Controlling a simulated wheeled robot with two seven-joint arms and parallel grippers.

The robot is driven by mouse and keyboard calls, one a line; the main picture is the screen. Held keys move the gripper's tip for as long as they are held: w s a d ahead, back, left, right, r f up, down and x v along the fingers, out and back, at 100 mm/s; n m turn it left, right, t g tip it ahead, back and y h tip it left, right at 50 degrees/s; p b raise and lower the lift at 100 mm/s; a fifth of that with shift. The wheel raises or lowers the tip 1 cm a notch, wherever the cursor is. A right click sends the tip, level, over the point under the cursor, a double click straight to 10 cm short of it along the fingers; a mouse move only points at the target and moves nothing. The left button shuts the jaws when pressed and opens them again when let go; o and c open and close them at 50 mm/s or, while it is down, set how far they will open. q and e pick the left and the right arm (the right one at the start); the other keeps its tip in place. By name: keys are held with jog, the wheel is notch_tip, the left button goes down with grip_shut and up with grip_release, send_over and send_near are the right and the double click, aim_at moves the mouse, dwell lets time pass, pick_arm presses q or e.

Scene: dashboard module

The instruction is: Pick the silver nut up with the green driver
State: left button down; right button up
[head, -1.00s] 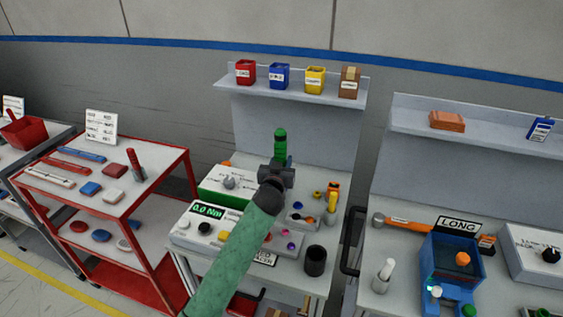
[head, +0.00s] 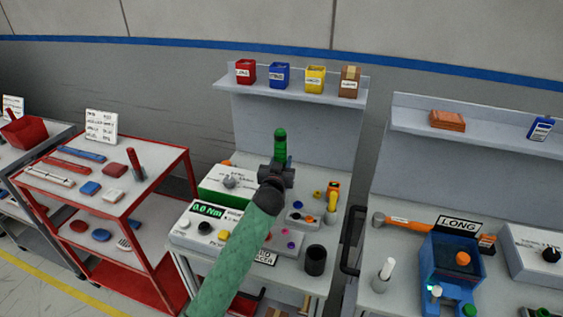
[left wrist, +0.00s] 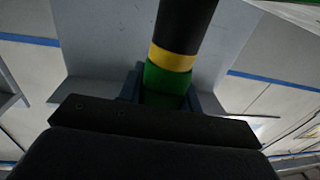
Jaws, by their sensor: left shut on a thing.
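My left gripper (head: 279,166) is shut on the green driver (head: 280,141) and holds it upright over the middle bench. The driver's green part stands above the jaws in the head view. In the left wrist view the green driver (left wrist: 166,78) sits between the two fingers, with a yellow band and a thick black section beyond the green. The driver's lower end is hidden behind my gripper and arm in the head view. I cannot make out the silver nut; small coloured parts lie on the bench right of my arm. My right gripper is not in view.
A grey box with a "0.0 Nm" display (head: 207,211) and a green-sided box (head: 212,192) stand left of my arm. A black cup (head: 316,261) and a yellow-handled tool (head: 332,197) stand to the right. A shelf (head: 300,86) with several small bins is behind.

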pick_arm(q)
jog(key=shift+f+b, duration=0.35)
jog(key=shift+f, duration=0.2)
dwell(0.9)
jog(key=shift+r, duration=0.2)
jog(key=shift+r+p, duration=1.6)
jog(key=shift+r, duration=0.5)
